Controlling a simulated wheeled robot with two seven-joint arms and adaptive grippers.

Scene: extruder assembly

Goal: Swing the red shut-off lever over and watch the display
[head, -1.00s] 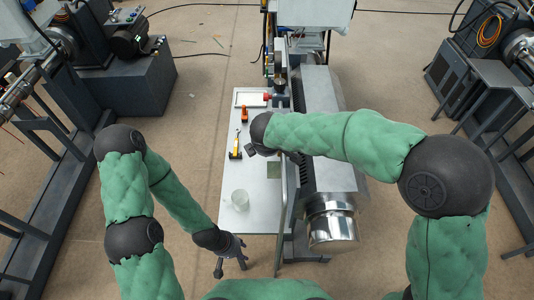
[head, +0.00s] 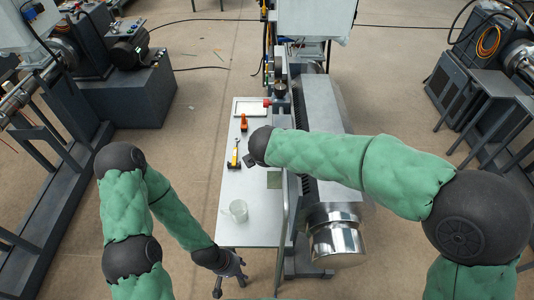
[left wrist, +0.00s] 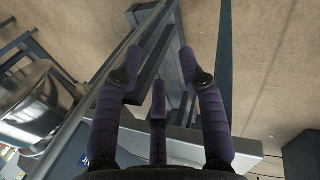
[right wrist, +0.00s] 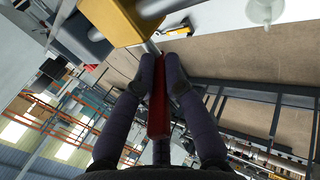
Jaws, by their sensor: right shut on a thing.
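In the right wrist view the red lever (right wrist: 158,105) runs lengthwise between the fingers of my right gripper (right wrist: 163,65), which is shut on it. The lever's far end meets a metal rod beside a yellow block (right wrist: 112,22). In the head view my right gripper (head: 249,160) is small and dark, over the table beside the machine, and the lever cannot be made out there. My left gripper (head: 231,284) is low, near the table's front end. In the left wrist view its fingers (left wrist: 160,62) are spread and empty. I cannot make out a display in any view.
The white table (head: 250,235) carries a clear beaker (head: 239,211), a yellow-black tool (head: 235,155), an orange tool (head: 244,124) and a white tray (head: 235,107). The long grey machine (head: 328,110) stands to its right, with a shiny metal cylinder (head: 336,238) at the near end. Open floor lies left.

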